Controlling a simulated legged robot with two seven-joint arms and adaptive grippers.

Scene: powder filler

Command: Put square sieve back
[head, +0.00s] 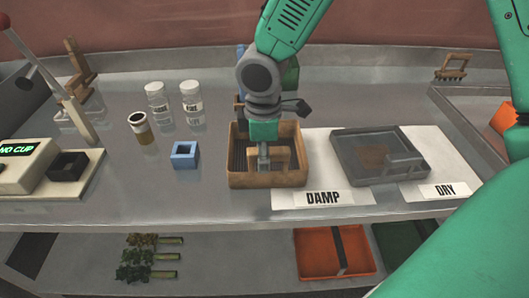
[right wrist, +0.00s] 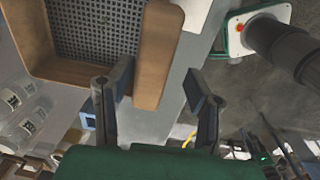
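The square sieve (head: 238,181) has a wooden frame and a dark mesh floor. It sits on the table left of the DAMP label, and its frame and mesh fill the upper left of the right wrist view (right wrist: 155,55). My right gripper (head: 264,160) points down at the sieve. In the right wrist view its fingers (right wrist: 160,95) are apart, with one wooden wall between them; the right finger is clear of the wall. Whether the left finger touches it, I cannot tell. My left gripper is not in view.
A grey square tray (head: 345,169) with brown powder stands right of the sieve, near the DRY label (head: 446,190). A blue square cup (head: 185,155), a small jar (head: 141,128) and two clear jars (head: 192,104) stand to the left. An orange tray (head: 310,264) lies on the lower shelf.

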